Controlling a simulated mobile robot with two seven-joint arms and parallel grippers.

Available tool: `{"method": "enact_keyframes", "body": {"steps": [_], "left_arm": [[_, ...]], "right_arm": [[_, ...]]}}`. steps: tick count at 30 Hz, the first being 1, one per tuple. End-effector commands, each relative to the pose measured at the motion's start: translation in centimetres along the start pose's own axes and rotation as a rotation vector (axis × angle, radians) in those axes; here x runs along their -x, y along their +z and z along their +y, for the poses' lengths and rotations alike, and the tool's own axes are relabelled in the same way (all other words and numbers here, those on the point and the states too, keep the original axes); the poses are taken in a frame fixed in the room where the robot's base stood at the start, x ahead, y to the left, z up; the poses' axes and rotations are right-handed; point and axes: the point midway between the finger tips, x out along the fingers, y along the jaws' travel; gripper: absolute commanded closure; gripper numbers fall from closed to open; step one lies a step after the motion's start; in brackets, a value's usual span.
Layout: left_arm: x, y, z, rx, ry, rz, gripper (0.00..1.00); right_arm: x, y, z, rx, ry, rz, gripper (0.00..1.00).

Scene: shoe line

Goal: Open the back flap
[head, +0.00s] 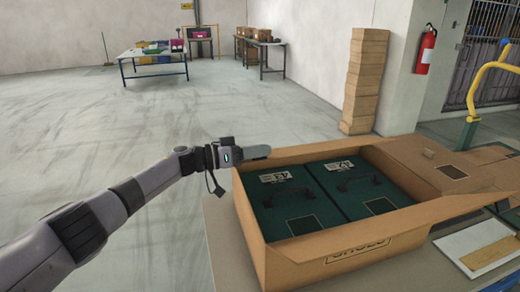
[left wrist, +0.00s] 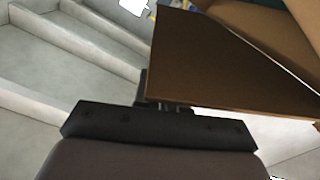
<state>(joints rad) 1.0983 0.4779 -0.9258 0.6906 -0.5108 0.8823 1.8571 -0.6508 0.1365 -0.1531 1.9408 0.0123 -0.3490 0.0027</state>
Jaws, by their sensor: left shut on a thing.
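An open cardboard carton (head: 330,258) stands on a table, with two dark green shoe boxes (head: 285,205) (head: 350,185) side by side inside. The back flap (head: 315,153) shows as a narrow brown strip along the carton's far edge. My left gripper (head: 262,152) is at the left end of that edge, by the far left corner. In the left wrist view, my left gripper (left wrist: 172,106) is shut on a brown cardboard panel (left wrist: 210,65), the back flap. The exact grip is partly hidden behind the gripper's own body. My right gripper is not in view.
Another carton flap (head: 450,170) lies spread out on the right. A board (head: 485,248) lies on the table (head: 222,245) at the right. Stacked brown boxes (head: 362,85) stand by the wall behind. The floor left of the carton is clear.

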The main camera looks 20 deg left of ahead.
Motion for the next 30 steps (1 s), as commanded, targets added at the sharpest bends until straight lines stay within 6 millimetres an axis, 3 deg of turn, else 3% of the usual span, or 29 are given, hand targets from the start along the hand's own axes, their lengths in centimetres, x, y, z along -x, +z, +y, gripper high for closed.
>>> {"method": "enact_keyframes", "body": {"steps": [1, 13, 30], "left_arm": [[0.0, -0.9, 0.0, 0.027, -0.001, 0.001, 1.00], [0.0, -3.2, -0.9, 0.192, -0.001, 0.003, 1.00], [0.0, -3.9, -1.1, 0.235, 0.000, 0.002, 1.00]], "right_arm": [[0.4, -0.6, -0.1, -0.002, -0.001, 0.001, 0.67], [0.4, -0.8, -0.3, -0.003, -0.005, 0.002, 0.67], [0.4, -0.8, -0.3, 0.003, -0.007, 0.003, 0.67]]}}
